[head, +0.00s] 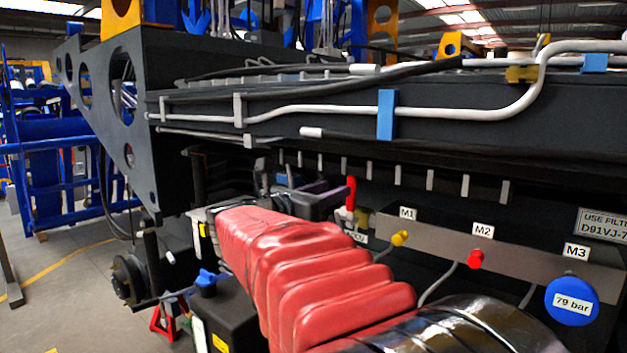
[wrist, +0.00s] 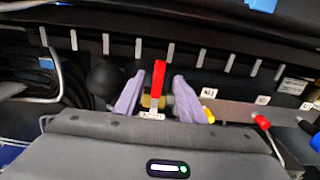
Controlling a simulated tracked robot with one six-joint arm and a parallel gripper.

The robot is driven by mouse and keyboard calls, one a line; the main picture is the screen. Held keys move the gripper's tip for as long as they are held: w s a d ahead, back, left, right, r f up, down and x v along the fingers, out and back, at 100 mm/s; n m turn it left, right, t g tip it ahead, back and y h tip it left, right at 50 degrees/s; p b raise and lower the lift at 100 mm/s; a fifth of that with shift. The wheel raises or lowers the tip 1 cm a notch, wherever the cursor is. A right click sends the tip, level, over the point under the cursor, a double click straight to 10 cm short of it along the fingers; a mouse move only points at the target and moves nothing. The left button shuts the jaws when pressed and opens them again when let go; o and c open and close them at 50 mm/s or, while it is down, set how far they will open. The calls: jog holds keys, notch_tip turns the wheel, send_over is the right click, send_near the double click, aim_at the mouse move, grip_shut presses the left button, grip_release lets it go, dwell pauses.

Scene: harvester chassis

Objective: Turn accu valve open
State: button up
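The accu valve has a red lever handle (head: 351,191) that stands upright in the head view, left of the M1 label. In the wrist view the handle (wrist: 160,73) points up from a brass-coloured body, with a small white label (wrist: 152,116) below it. My gripper (wrist: 160,82) is open, with one purple finger on each side of the handle and visible gaps between. In the head view my gripper (head: 328,196) is at the valve, dark and partly hidden behind my red-covered arm. Whether a finger touches the valve body cannot be told.
A grey rail carries a yellow knob (head: 400,238) at M1, a red knob (head: 475,259) at M2 and a blue 79 bar gauge (head: 572,300) at M3. A dark chassis beam (head: 300,112) with pipes runs above. A black ball (wrist: 105,80) sits left of my fingers.

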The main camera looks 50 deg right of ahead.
aim_at(350, 202)
jog(key=d, duration=0.4)
jog(key=w+d, duration=0.1)
jog(key=d, duration=0.7)
jog(key=shift+w+d, duration=0.15)
jog(key=shift+d, duration=0.25)
jog(key=shift+c, duration=0.5)
grip_shut()
